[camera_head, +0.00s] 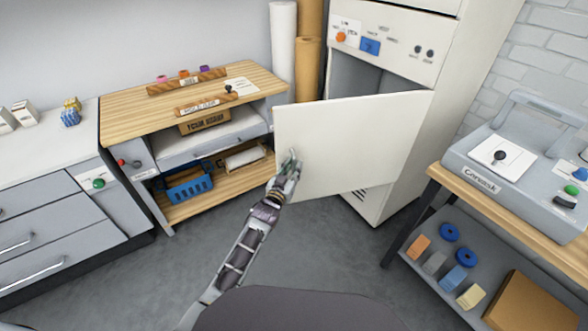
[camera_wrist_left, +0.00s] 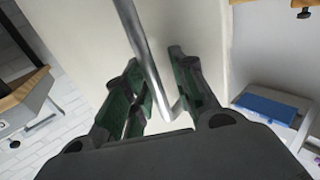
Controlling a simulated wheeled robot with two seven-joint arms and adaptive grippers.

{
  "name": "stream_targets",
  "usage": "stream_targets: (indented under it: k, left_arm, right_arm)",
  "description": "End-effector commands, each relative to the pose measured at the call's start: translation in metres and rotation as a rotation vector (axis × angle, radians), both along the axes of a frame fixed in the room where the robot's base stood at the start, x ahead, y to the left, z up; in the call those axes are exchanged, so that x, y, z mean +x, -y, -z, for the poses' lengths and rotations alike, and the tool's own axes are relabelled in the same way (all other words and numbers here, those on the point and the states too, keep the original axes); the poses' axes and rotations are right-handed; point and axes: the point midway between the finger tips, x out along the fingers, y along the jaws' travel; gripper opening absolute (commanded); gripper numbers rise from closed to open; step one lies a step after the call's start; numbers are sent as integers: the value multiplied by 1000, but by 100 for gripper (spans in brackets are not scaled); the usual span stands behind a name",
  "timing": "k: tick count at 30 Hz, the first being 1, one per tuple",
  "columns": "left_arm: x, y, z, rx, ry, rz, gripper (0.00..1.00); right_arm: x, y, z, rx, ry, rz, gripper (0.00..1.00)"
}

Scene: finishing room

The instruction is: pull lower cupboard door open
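The lower cupboard door (camera_head: 360,140) is a plain cream panel on the tall cabinet (camera_head: 400,140). It stands swung well out from the cabinet, with the dark opening showing above and behind it. My left gripper (camera_head: 290,165) is at the door's left edge, in front of its face. In the left wrist view, the metal bar handle (camera_wrist_left: 143,45) runs between the two green-padded fingers (camera_wrist_left: 160,92). The fingers stand apart with gaps beside the bar, so the gripper looks open around it. Whether a finger touches the bar is unclear. My right gripper is not in view.
A wooden workbench (camera_head: 130,115) with a blue basket (camera_head: 190,186) stands to the left of the door. On the right, a bench (camera_head: 440,178) carries a grey machine (camera_head: 520,150). Grey floor (camera_head: 330,245) is free below the door.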

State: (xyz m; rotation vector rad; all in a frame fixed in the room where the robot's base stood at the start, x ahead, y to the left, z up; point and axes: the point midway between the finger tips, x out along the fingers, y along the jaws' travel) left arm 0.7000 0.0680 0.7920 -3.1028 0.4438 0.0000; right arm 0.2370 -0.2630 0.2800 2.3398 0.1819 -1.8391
Motion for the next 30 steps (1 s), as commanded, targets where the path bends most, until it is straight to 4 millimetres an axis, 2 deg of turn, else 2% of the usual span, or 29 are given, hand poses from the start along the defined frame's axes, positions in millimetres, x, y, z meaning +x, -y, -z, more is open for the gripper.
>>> stream_targets:
  k: [8,17,30]
  left_arm:
    - [0,3,0,-4,0,3,34]
    - [-6,1,0,-5,-1,4,34]
    - [-39,-8,0,-5,-1,3,34]
  right_arm:
    - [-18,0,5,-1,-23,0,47]
    - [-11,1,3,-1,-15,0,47]
    - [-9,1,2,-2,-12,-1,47]
